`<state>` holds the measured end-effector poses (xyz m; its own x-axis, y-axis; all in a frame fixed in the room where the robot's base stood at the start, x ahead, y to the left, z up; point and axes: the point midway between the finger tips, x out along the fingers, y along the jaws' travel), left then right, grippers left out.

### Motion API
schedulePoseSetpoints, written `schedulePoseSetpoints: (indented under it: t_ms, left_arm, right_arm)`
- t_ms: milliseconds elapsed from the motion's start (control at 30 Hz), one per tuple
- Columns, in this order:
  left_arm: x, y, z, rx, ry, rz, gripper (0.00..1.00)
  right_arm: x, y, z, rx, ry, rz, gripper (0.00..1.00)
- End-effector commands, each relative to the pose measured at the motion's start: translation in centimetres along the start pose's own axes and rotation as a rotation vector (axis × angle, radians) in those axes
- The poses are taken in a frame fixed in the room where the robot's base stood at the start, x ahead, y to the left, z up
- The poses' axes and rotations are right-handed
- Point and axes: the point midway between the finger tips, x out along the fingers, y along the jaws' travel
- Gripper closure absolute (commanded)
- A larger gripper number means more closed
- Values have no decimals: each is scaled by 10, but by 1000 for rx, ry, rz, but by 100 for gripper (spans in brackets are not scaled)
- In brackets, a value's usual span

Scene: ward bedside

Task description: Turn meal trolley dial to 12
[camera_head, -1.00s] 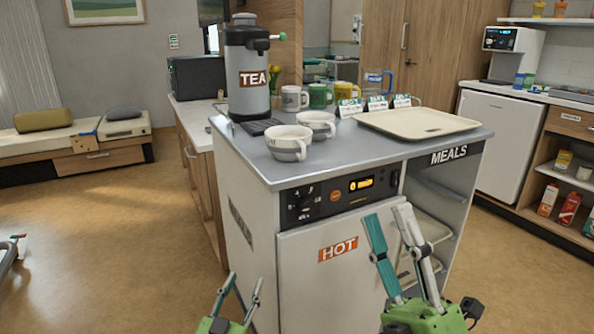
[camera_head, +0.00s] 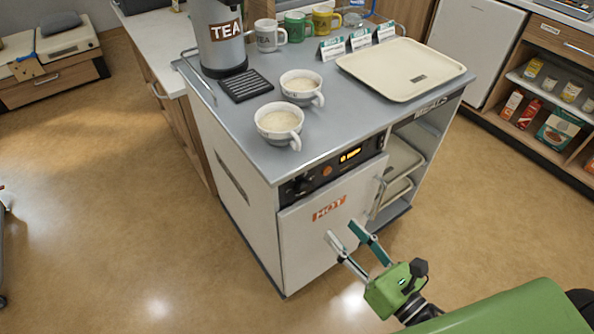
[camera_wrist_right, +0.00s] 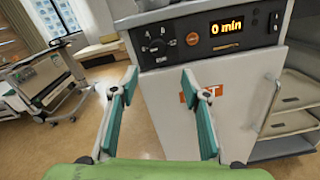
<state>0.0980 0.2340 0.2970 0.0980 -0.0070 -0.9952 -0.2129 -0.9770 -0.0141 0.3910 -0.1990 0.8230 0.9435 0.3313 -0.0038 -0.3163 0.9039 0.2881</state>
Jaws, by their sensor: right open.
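The meal trolley (camera_head: 240,155) stands in front of me, with a dark control panel (camera_head: 335,168) along the top of its front. The black dial (camera_wrist_right: 154,43) is at the left of the panel in the right wrist view; in the head view the dial (camera_head: 300,184) is small. The display (camera_wrist_right: 225,27) reads "0 min". My right gripper (camera_head: 342,228) is open and empty, in front of the HOT door, below the panel. In the right wrist view its fingers (camera_wrist_right: 160,75) are spread on both sides below the dial, apart from it. My left gripper is out of view.
Two filled cups (camera_head: 280,122), a TEA urn (camera_head: 218,38), a beige tray (camera_head: 402,68) and several mugs are on the trolley top. A door handle (camera_head: 379,197) sticks out right of the HOT sign.

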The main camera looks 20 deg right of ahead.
Motion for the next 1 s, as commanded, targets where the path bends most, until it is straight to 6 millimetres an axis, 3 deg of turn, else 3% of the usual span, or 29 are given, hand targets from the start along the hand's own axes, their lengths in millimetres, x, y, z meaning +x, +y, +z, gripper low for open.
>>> schedulePoseSetpoints:
  t_ms: [67, 267, 700, 1000]
  left_arm:
    - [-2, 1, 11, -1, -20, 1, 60]
    - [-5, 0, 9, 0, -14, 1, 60]
    - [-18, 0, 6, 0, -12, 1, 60]
    - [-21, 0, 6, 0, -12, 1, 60]
  right_arm:
    - [-1, 0, -1, -28, 9, 2, 57]
    - [18, 2, 0, -35, 3, 13, 57]
    - [98, 3, 0, -31, 3, 11, 57]
    - [132, 3, -2, -30, 4, 10, 57]
